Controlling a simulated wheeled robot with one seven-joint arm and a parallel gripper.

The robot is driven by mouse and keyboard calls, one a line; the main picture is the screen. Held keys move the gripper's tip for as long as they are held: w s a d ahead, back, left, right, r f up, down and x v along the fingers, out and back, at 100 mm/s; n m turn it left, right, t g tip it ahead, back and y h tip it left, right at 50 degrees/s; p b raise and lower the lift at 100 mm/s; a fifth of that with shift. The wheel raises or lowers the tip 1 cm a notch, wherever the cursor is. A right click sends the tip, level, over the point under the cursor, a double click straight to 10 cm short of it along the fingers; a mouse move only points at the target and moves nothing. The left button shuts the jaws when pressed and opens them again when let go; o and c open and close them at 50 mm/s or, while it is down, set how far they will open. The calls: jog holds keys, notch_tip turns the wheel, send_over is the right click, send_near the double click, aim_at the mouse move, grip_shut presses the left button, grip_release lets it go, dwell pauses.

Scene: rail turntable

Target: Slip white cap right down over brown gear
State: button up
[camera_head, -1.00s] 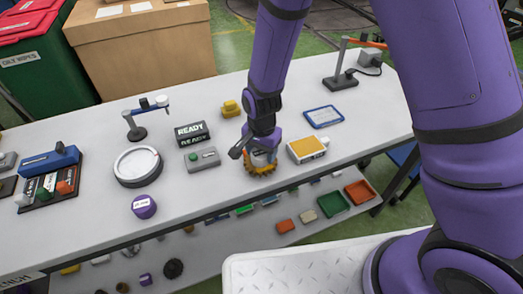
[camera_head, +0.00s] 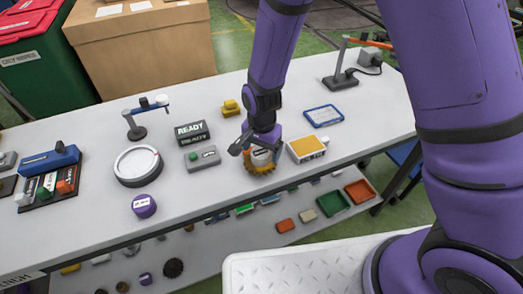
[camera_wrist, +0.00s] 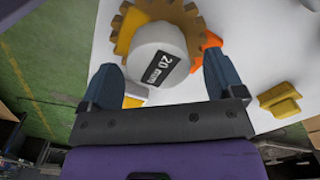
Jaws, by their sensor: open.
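The brown gear (camera_head: 258,170) lies near the front edge of the white table; in the wrist view its teeth (camera_wrist: 200,22) show behind the cap. The white cap (camera_wrist: 157,54), with a black "20 mm" label, stands at the gear's middle. It also shows in the head view (camera_head: 262,157). Whether it is fully down cannot be told. My gripper (camera_wrist: 160,72) is open, one finger on each side of the cap, with a visible gap at the sides. In the head view my gripper (camera_head: 260,148) is just above the cap.
A yellow-topped box (camera_head: 307,148) stands close to the right of the gear. A grey box with a green button (camera_head: 202,158) is to the left, with a READY sign (camera_head: 192,132) behind it. A yellow block (camera_head: 231,108) lies farther back. A purple cylinder (camera_head: 144,206) stands front left.

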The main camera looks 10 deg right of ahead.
aim_at(262, 150)
jog(key=d+r+n+t+y, duration=0.1)
jog(key=d+r, duration=0.3)
jog(key=r, duration=0.6)
jog(key=d+r+n, duration=0.1)
jog(key=d+r, duration=0.2)
jog(key=r, duration=0.8)
jog(key=s+d+r+n+t+h, duration=0.1)
jog(key=s+d+r+n+t, duration=0.3)
jog(key=s+d+r, duration=1.1)
jog(key=s+d+n, duration=0.1)
jog(key=s+d, duration=0.1)
jog(key=s, duration=0.2)
jog(key=shift+r, duration=0.25)
jog(key=shift+d, duration=0.1)
